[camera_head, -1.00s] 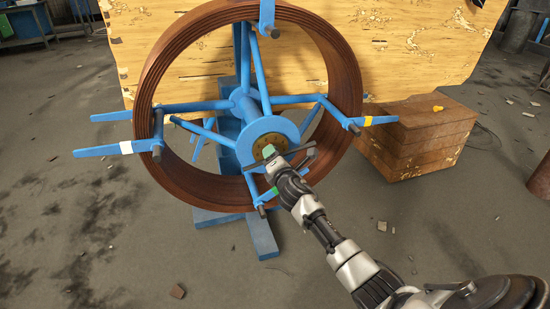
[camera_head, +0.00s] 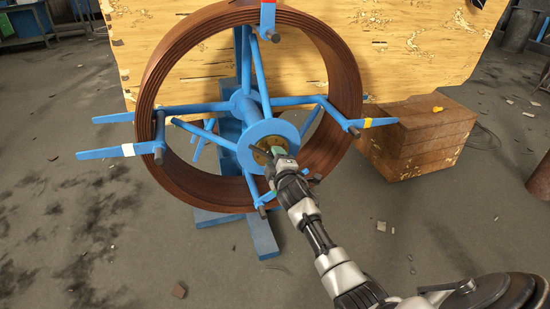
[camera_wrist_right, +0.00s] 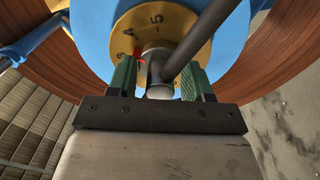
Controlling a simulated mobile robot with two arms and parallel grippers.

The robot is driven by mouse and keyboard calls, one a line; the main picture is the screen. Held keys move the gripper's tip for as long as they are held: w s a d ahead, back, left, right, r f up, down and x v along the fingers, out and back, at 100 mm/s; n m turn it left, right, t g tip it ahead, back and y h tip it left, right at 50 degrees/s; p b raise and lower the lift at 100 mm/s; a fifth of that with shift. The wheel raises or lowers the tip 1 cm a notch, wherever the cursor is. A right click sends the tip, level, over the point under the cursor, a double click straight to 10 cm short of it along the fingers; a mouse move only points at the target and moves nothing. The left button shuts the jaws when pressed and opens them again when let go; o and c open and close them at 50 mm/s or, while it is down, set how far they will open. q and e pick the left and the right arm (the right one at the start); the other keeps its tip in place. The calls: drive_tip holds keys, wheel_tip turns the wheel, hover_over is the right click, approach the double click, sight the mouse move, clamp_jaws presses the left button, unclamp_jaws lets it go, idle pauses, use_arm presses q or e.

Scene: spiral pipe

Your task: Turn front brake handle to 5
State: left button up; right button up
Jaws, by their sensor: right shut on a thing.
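The front brake handle (camera_wrist_right: 202,40) is a grey rod on a round hub at the centre of a brass dial (camera_wrist_right: 188,22). The dial shows 3, 4 and 5 in the right wrist view. A red pointer (camera_wrist_right: 138,57) by the hub sits near the 3 and 4; its exact reading is unclear. My right gripper (camera_wrist_right: 160,78) has its green pads on either side of the hub and is shut on the handle. In the head view the right gripper (camera_head: 275,152) covers the middle of the blue wheel hub (camera_head: 252,134). My left gripper is out of view.
The brown pipe coil (camera_head: 155,85) surrounds the blue spoked frame (camera_head: 195,107). A blue arm (camera_head: 350,123) with a yellow band sticks out right. Brown blocks (camera_head: 420,140) stand to the right, with a pale wooden panel (camera_head: 400,45) behind. The floor in front is mostly clear.

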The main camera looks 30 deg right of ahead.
drive_tip(key=m+p, duration=0.1)
drive_tip(key=m, duration=0.2)
drive_tip(key=shift+m, duration=0.4)
drive_tip(key=shift+m+p, duration=0.3)
drive_tip(key=shift+m, duration=0.1)
drive_tip(key=m+p, duration=0.2)
drive_tip(key=m, duration=0.3)
drive_tip(key=shift+m, duration=0.3)
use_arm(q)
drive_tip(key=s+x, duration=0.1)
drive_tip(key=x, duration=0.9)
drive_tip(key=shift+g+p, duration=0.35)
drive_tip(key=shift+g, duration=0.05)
use_arm(e)
drive_tip(key=shift+f+m, duration=0.15)
drive_tip(key=shift+m, duration=0.65)
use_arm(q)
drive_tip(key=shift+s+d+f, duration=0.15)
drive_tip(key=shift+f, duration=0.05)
use_arm(e)
drive_tip(key=o, duration=0.9)
drive_tip(key=shift+s, duration=0.2)
use_arm(q)
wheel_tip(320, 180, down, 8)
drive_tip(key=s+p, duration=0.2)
drive_tip(key=shift+p, duration=0.3)
use_arm(e)
drive_tip(key=v, duration=1)
drive_tip(key=shift+s, duration=0.25)
